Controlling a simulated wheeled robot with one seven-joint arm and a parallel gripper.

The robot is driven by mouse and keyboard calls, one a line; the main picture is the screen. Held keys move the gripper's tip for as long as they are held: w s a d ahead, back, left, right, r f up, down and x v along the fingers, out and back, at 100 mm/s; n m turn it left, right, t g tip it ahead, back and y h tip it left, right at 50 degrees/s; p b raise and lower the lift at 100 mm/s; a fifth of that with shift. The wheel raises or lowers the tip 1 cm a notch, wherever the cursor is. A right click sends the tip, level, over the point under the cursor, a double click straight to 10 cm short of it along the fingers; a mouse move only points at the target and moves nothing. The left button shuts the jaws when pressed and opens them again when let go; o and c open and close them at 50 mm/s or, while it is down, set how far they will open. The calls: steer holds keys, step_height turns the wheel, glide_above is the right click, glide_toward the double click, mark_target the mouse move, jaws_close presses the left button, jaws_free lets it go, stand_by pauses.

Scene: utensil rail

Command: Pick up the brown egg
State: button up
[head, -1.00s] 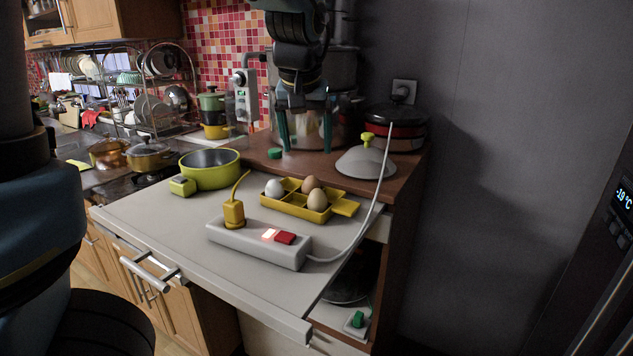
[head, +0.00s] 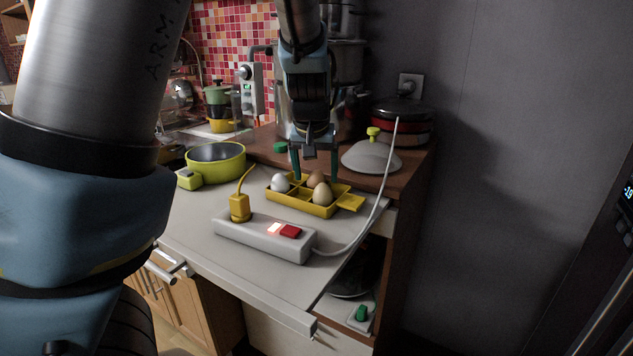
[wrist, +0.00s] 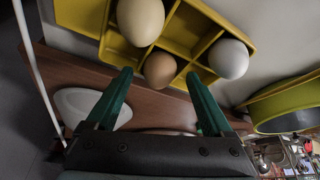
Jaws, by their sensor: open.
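The brown egg (head: 315,178) sits in a back compartment of the yellow egg tray (head: 297,205). A paler tan egg (head: 322,195) sits in front of it, and a white egg (head: 280,183) sits to the left. My gripper (head: 316,175) is open and points down over the back of the tray, its green fingers appearing left and right of the brown egg. In the wrist view the brown egg (wrist: 160,69) shows just past the gap between the fingertips, with nothing held. I cannot tell the exact height of the fingertips over the tray.
A power strip (head: 262,240) with a yellow plug (head: 239,207) lies in front of the tray, its white cable running up on the right. A green pot (head: 217,165) stands left, a grey lid (head: 371,157) right behind. The pull-out board's front is clear.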

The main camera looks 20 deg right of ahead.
steer(key=c, duration=0.7)
steer(key=shift+c, duration=0.4)
